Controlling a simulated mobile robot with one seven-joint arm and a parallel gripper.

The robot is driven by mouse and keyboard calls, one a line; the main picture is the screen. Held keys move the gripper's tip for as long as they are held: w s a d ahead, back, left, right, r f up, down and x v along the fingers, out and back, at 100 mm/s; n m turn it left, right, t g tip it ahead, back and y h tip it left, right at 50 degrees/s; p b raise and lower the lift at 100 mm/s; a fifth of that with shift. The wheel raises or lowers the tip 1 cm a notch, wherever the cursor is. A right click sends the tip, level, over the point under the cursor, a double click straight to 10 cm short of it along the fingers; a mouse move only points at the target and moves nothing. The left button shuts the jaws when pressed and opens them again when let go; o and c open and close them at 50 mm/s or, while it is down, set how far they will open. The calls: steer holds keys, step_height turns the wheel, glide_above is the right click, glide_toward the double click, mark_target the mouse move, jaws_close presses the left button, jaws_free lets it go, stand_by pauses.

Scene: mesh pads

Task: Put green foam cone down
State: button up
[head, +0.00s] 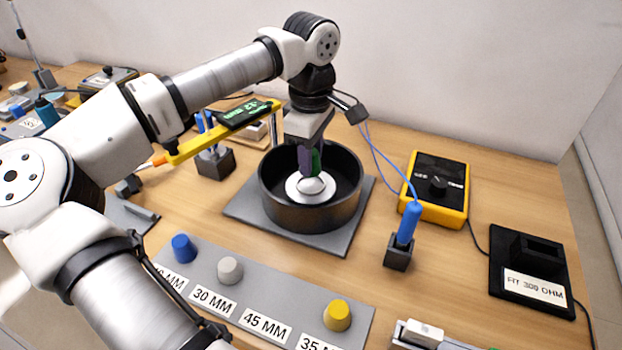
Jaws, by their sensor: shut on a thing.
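My gripper (310,163) points down inside a round black bowl (275,208), shut on the green foam cone (316,160). Only a narrow green strip of the cone shows beside a dark purple finger; the rest is hidden. Just below the fingers is a white ring-shaped disc (296,190) with a pale round middle, inside the bowl. I cannot tell whether the cone touches it. A grey strip in front carries a blue cone (183,248), a pale grey cone (229,270) and a yellow cone (337,315). The spot above its "45 MM" label is bare.
The bowl stands on a grey mat (348,222). A yellow meter (436,190), a blue-handled probe in a black holder (398,252) and a black fixture (530,270) are at right. A yellow tool with a display (222,128) and a dark pen holder (215,163) are at left.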

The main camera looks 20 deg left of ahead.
steer(key=shift+f+b, duration=1.15)
steer(key=shift+f, duration=0.8)
steer(key=shift+f, duration=0.2)
steer(key=o, duration=1)
steer(key=shift+r, duration=0.1)
step_height(320, 180, up, 12)
steer(key=shift+r, duration=0.15)
